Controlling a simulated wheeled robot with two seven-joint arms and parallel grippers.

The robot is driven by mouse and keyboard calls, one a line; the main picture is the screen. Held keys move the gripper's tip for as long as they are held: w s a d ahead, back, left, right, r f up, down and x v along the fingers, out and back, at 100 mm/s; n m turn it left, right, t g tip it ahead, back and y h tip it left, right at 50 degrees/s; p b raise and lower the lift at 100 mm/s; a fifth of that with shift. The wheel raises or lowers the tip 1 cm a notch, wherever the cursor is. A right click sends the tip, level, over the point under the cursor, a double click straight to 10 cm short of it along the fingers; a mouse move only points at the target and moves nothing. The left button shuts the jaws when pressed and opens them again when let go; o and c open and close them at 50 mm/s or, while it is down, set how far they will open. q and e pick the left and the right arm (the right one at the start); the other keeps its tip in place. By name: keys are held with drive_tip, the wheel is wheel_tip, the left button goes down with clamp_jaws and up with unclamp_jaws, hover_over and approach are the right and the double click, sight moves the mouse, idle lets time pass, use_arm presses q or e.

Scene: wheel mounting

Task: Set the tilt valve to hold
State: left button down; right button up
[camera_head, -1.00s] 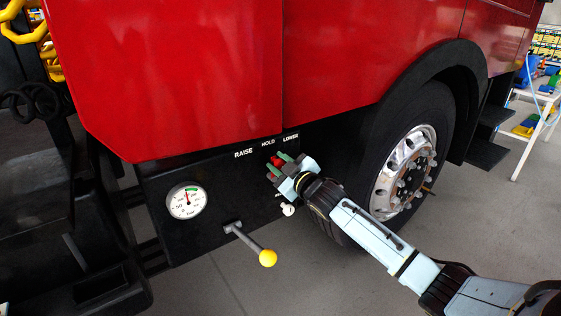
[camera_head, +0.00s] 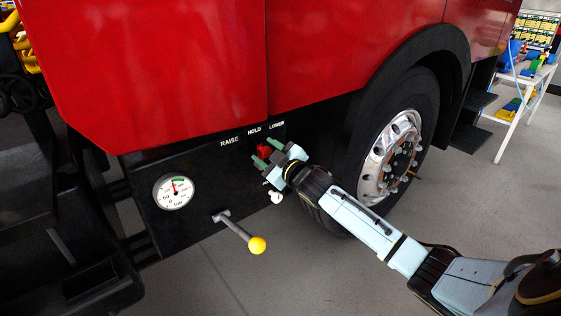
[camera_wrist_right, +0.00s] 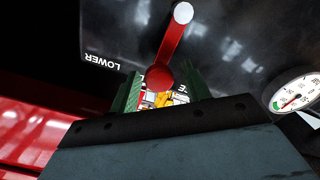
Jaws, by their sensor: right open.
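The tilt valve's red lever (camera_wrist_right: 171,48) is on the black panel under the red bodywork. In the right wrist view it runs from a white pivot to a red round knob (camera_wrist_right: 159,77). In the head view the knob (camera_head: 264,149) stands above the white pivot (camera_head: 277,198), and the lever points roughly toward the HOLD label (camera_head: 254,130). My right gripper (camera_head: 267,152) is open, its green fingers on either side of the knob. In the right wrist view there are gaps between the knob and both fingers (camera_wrist_right: 162,85). My left gripper is not in view.
A pressure gauge (camera_head: 173,191) is at the panel's left. A lever with a yellow ball (camera_head: 257,245) juts out below it. The truck wheel (camera_head: 396,155) is close to the right of my gripper. The floor in front is clear.

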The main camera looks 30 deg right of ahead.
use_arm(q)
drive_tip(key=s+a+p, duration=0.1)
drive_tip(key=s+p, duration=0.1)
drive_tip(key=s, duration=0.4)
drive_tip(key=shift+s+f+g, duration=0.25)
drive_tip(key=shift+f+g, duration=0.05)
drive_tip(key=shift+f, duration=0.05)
use_arm(e)
drive_tip(key=s+d, duration=0.1)
drive_tip(key=s, duration=1.1)
drive_tip(key=shift+s, duration=0.4)
drive_tip(key=shift+f, duration=0.1)
